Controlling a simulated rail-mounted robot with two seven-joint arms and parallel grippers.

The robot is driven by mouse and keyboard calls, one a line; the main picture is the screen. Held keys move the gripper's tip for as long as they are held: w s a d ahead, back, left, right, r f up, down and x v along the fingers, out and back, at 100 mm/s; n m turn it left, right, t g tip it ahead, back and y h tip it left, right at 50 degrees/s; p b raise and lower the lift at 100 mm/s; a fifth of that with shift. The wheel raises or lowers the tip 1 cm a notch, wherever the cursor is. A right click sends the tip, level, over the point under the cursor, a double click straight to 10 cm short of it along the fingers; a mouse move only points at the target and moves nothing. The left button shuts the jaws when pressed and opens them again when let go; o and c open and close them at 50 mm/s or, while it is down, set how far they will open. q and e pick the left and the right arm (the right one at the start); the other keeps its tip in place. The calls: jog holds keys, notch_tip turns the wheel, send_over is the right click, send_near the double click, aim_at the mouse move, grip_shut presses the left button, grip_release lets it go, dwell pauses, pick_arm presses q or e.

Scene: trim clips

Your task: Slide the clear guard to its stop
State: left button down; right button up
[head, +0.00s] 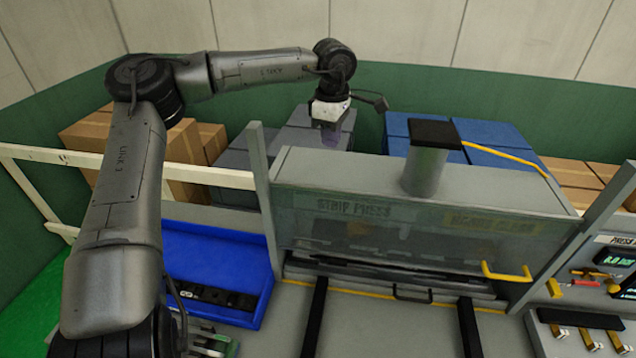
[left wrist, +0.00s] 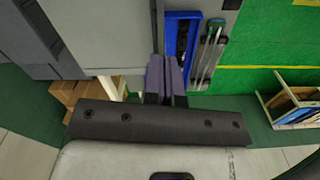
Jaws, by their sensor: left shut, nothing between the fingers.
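The clear guard (head: 420,246) is a see-through panel across the front of the grey strip press, with a yellow handle (head: 506,273) at its lower right. Dark parts of the press show dimly through it. Whether it is at its stop I cannot tell. My left gripper (head: 329,134) is raised at the back left of the press, pointing down, well apart from the guard and its handle. Its purple fingers (left wrist: 165,75) are together and empty in the left wrist view. The guard is not clearly seen there. My right gripper is not in view.
A blue tray (head: 190,262) with dark parts stands left of the press. A grey post (head: 262,180) rises at the press's left end. A dark-topped cylinder (head: 427,165) stands on the press. A control panel (head: 615,262) is at right, and boxes (head: 480,133) stand behind.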

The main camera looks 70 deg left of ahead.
pick_arm(q)
notch_tip(320, 180, down, 14)
jog(key=n+p, duration=0.2)
jog(key=p, duration=0.2)
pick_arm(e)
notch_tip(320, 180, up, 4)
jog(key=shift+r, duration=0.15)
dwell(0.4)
